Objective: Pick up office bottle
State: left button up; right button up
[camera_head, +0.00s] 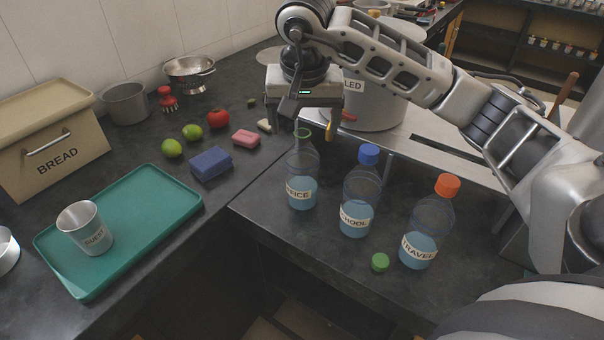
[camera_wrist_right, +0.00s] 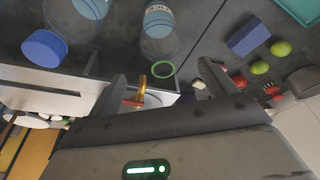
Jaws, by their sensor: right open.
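The office bottle (camera_head: 302,168) is clear, holds blue liquid and stands upright on the dark counter. Its label reads "FICE" in part, and its mouth has a green rim with no cap. A green cap (camera_head: 380,262) lies on the counter in front of the bottles. My right gripper (camera_head: 309,117) is open and empty, just above the bottle's mouth. In the right wrist view the office bottle (camera_wrist_right: 159,28) shows with its green rim between the lines of the open fingers (camera_wrist_right: 163,84). My left gripper is not in view.
The blue-capped school bottle (camera_head: 359,190) and orange-capped travel bottle (camera_head: 430,222) stand to the right. A blue sponge (camera_head: 211,164), pink block (camera_head: 246,138), tomato and limes lie left. A green tray (camera_head: 150,205) holds a metal cup (camera_head: 84,228). A large pot (camera_head: 375,105) stands behind.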

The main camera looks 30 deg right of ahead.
aim_at(303, 141)
jog(key=p+x, duration=0.1)
jog(key=x, duration=0.5)
jog(key=shift+w+f, duration=0.2)
jog(key=shift+w, duration=0.05)
jog(key=shift+c, duration=0.3)
jog(key=c, duration=1.4)
jog(key=shift+r, duration=0.15)
